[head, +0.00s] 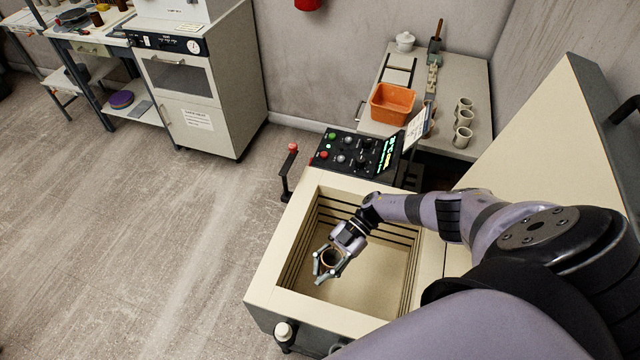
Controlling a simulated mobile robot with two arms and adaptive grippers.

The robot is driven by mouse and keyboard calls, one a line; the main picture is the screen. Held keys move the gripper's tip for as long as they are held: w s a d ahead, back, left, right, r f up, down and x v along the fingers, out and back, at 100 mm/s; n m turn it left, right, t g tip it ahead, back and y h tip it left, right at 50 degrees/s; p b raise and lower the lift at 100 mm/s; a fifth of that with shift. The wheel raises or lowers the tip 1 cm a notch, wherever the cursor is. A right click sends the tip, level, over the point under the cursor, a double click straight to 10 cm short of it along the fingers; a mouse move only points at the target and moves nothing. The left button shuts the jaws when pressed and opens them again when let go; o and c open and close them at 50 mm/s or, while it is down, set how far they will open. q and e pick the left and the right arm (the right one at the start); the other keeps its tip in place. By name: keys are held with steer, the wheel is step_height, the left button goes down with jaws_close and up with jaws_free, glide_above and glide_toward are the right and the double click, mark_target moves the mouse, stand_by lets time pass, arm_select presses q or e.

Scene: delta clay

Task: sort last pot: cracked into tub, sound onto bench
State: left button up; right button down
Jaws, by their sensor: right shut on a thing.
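My right gripper (330,272) is inside the open kiln (270,270), above its floor. It is shut on a small pot (331,258), whose round rim and dark inside show between the fingers. I cannot tell from here whether this pot is cracked. The orange tub (392,104) stands on the bench (450,80) at the back; no pot shows clearly inside it. Several pale mugs (463,115) stand in a row on the bench, right of the tub. My left gripper is not in view.
The kiln's lid (535,130) stands open at the right. A white lidded jar (404,41) is at the bench's back. The floor at left is clear.

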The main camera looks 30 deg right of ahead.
step_height(320, 180, up, 3)
steer(key=p, duration=0.2)
steer(key=shift+p, duration=0.3)
